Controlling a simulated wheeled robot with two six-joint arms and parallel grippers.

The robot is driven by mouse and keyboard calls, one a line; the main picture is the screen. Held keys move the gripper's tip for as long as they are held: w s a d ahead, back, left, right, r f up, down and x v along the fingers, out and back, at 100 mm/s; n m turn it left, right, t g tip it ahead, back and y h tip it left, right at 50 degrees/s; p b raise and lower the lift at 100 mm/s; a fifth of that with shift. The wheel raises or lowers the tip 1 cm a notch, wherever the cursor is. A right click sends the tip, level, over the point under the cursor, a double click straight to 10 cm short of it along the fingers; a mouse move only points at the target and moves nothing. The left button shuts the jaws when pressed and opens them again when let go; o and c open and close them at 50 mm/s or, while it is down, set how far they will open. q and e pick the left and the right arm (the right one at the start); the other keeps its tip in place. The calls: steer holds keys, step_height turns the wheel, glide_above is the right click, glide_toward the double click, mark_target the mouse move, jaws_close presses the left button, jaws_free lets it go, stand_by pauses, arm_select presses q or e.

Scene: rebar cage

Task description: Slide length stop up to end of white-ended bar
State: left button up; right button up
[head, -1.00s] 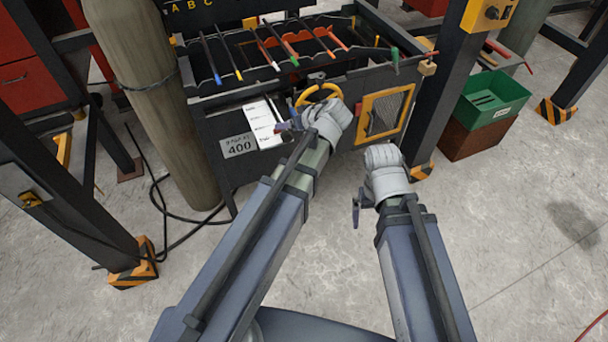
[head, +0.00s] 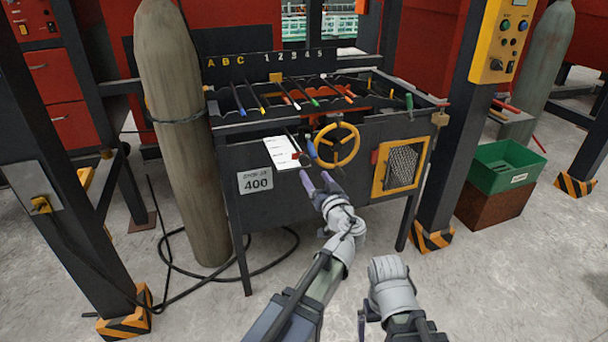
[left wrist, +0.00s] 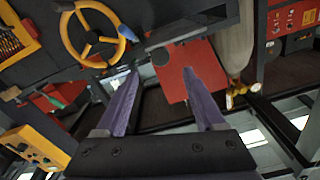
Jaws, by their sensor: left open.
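The white-ended bar (head: 291,101) lies on the dark rack among bars with yellow, blue, green and red-orange ends. Its white tip points toward me. I cannot tell for sure which small part is the length stop. A blue-tipped lever (head: 311,149) hangs at the rack's front beside the yellow handwheel (head: 356,146). My left gripper (head: 313,173) is open and empty, its purple fingers pointing up at the rack's front, below the lever. The left wrist view shows the fingers (left wrist: 162,73) apart with nothing between them.
A white sheet (head: 282,152) and a "400" plate (head: 256,181) are on the rack front. A yellow-framed mesh panel (head: 402,167) is at right. A gas cylinder (head: 180,150) stands left, a black post (head: 446,140) right, a green bin (head: 503,168) beyond.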

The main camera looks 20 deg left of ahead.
mark_target(306, 162)
arm_select(q)
steer(key=shift+x, duration=3.95)
jaws_close()
